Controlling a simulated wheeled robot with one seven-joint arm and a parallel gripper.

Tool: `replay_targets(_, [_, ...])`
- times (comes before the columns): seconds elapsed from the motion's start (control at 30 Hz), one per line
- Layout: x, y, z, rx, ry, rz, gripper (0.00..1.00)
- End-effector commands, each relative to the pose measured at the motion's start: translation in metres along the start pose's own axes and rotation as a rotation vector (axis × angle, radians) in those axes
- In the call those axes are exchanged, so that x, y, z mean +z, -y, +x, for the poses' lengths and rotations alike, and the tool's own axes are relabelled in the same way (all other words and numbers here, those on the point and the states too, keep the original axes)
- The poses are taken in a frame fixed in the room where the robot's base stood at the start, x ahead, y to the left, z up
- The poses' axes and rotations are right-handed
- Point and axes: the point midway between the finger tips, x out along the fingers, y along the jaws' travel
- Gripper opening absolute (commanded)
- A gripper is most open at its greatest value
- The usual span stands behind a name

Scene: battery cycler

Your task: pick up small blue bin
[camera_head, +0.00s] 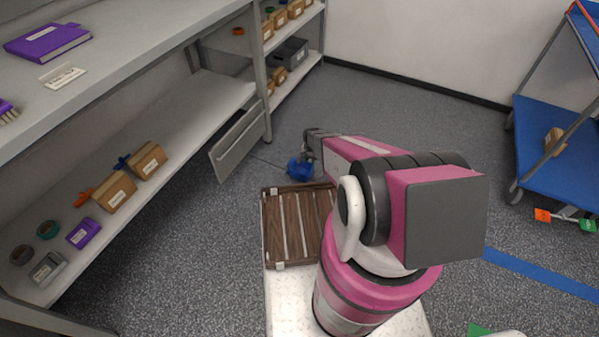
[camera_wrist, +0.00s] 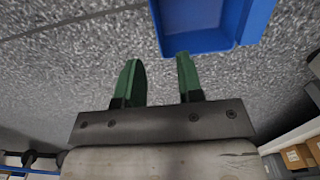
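The small blue bin (camera_wrist: 205,42) shows at the top of the wrist view, with grey speckled floor behind it. In the head view a blue thing, which looks like the same bin (camera_head: 299,169), is beside the end of my arm, and part of it is hidden. My gripper (camera_wrist: 158,62) has two green fingers with a clear gap between them. The gap looks empty. The right fingertip is close to the bin's lower edge in the wrist view; I cannot tell whether it touches. In the head view my gripper (camera_head: 312,150) is too small to read.
A long shelf unit (camera_head: 190,105) with cartons and small boxes runs along the left. A tilted grey panel (camera_head: 237,142) sticks out near the bin. A brown slatted tray (camera_head: 291,228) lies beside my arm. A blue cart (camera_head: 552,150) stands at right. Floor between is open.

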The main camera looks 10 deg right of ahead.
Motion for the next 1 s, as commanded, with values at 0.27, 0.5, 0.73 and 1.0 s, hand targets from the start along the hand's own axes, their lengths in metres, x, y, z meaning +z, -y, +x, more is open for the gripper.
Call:
replay_targets(0.27, [-0.001,0.0,0.037,0.0,0.001,-0.001,0.34])
replay_targets(0.5, [0.0,-0.002,0.056,0.001,0.002,-0.002,0.34])
replay_targets(0.73, [0.001,-0.003,0.086,0.001,0.001,-0.002,0.34])
replay_targets(1.0, [0.002,-0.004,0.089,0.0,0.001,-0.002,0.34])
